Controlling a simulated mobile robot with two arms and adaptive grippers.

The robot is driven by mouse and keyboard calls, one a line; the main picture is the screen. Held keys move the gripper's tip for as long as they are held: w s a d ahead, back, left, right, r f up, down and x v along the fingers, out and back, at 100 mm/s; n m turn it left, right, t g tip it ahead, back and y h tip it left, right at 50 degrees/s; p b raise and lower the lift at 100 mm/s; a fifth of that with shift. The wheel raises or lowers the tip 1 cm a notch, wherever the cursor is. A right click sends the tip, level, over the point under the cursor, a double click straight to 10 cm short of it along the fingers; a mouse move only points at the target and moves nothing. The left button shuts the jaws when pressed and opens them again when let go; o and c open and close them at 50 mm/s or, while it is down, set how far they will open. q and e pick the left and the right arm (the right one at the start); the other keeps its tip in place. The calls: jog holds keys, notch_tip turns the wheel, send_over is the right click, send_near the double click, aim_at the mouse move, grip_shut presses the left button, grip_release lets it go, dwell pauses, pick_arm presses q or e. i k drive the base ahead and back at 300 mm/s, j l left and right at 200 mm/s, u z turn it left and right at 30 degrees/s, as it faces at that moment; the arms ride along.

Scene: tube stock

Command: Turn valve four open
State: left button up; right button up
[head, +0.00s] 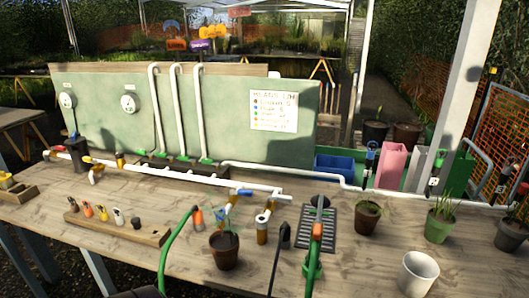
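A white pipe line (185,173) runs across the wooden bench, with several small fittings on it. Green fittings (205,160) sit at the feet of the upright white pipes. Yellow-orange fittings (120,160) sit near the left end of the line. A blue piece (241,192) and brass-coloured upright parts (262,228) are at its right end. No number is legible on any of them, so I cannot tell which is valve four or how its handle stands. Neither of my grippers can be made out in the head view.
A green panel (225,120) with two gauges and a sign (273,111) stands behind the line; its small text is unreadable. A wooden rack (118,228) of coloured pieces, a brown plant pot (225,254), green hoses (177,250), a dark grate (330,215) and a white pot (417,274) occupy the front.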

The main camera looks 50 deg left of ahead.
aim_at(204, 160)
jog(key=u, duration=2.05)
